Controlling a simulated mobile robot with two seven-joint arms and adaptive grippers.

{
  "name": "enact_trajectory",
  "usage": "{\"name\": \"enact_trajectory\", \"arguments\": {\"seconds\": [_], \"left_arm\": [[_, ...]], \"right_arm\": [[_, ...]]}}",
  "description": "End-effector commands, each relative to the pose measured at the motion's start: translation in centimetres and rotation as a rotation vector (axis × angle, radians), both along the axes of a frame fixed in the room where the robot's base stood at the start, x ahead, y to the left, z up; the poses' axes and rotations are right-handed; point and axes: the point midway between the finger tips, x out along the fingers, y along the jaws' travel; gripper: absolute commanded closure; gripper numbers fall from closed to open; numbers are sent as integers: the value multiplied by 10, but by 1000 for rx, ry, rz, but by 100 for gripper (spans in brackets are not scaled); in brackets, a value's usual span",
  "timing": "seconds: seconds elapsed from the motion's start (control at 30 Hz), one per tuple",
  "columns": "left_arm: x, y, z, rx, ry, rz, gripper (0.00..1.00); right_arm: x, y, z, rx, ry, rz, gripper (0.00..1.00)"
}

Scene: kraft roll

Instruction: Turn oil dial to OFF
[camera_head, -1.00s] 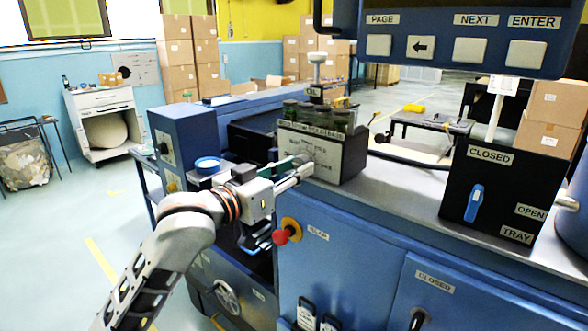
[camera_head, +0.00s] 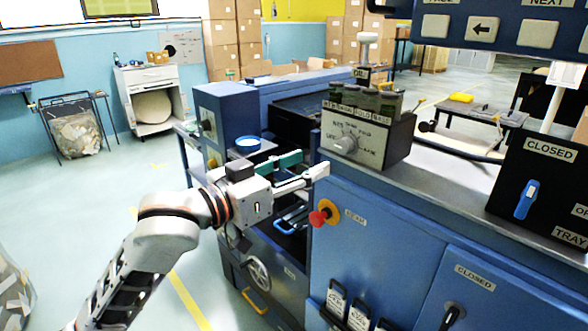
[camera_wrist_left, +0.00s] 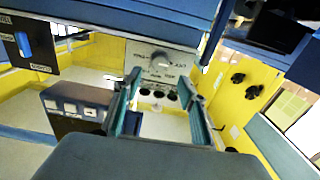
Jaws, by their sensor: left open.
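A grey-white dial knob (camera_head: 346,143) sits on the light front face of a small box (camera_head: 398,140) on the blue machine. Printed words ring it, too small to read surely. A label that seems to read OIL (camera_head: 361,73) is behind, below a white-capped post (camera_head: 368,45). My left gripper (camera_head: 308,163) is open and empty, in front of the machine, left of and lower than the dial, apart from it. In the left wrist view the dial (camera_wrist_left: 160,60) shows beyond the open fingers (camera_wrist_left: 160,108). My right gripper is not in view.
A red stop button (camera_head: 318,217) sticks out below the gripper. A blue-topped round cap (camera_head: 247,143) is left of the fingers. A black panel with a blue lever (camera_head: 526,200) stands at right.

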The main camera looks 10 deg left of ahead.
Motion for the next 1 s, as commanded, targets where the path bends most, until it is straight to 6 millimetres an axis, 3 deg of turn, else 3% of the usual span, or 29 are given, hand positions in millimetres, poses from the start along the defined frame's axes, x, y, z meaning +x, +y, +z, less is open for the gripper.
{"name": "enact_trajectory", "arguments": {"seconds": [0.27, 0.57, 0.67, 0.77, 0.83, 1.0], "left_arm": [[-19, 15, 0, 1, 1, 1, 58], [-20, 15, 0, -1, 1, 0, 58], [-17, 16, -9, -3, 11, 9, 58], [-8, 22, -39, -10, 44, 37, 58], [-1, 30, -72, -11, 76, 71, 58], [3, 55, -183, 17, 172, 177, 58]], "right_arm": [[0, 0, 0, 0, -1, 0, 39], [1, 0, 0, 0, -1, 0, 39], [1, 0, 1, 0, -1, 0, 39], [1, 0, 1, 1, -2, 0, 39], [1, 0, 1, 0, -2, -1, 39], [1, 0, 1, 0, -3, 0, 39]]}}
